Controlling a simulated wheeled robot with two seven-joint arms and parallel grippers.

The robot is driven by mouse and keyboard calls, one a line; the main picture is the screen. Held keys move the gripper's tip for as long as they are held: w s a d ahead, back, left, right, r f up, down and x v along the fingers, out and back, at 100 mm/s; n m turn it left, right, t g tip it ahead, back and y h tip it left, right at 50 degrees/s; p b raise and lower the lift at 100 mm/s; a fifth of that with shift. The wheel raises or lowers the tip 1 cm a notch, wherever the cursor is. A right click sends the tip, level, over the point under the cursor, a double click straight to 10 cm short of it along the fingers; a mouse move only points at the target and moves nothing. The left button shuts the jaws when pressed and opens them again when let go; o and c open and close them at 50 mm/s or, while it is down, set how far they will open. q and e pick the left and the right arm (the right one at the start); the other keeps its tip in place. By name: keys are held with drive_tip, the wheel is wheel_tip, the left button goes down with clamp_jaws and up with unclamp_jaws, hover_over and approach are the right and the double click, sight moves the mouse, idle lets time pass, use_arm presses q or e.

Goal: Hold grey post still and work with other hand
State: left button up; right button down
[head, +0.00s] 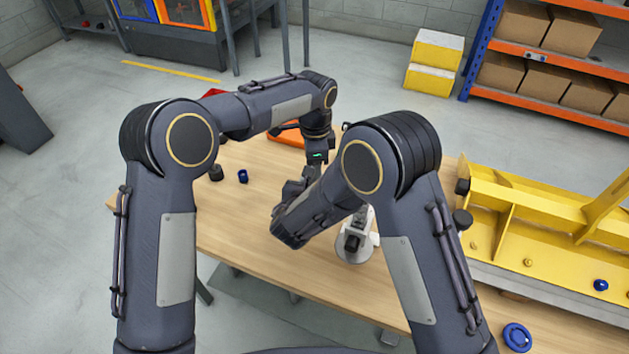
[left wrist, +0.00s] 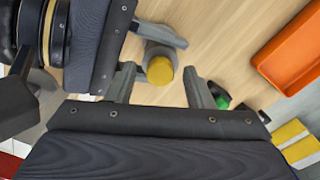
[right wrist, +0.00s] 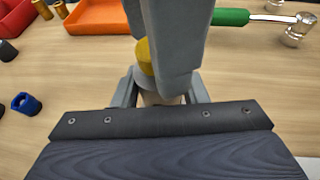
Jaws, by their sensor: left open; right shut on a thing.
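The grey post with a yellow top (left wrist: 160,70) stands over the wooden table in the left wrist view. Its yellow top also shows in the right wrist view (right wrist: 145,57), partly covered by grey fingers. My right gripper (right wrist: 160,93) is shut on the post, its fingers on either side below the yellow top. My left gripper (left wrist: 159,90) is open, with one finger to each side of the yellow top in its own view; I cannot tell whether they touch it. In the head view my arms hide the post.
A green-handled hammer (right wrist: 232,17) lies behind the post. A grey stand with a round base (head: 353,250) and a yellow frame (head: 530,215) are on the right.

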use_arm(q)
drive_tip(key=n, duration=1.3)
drive_tip(key=shift+n, duration=0.4)
drive_tip(key=n, duration=1)
drive_tip(key=c, duration=0.8)
drive_tip(key=m, duration=0.9)
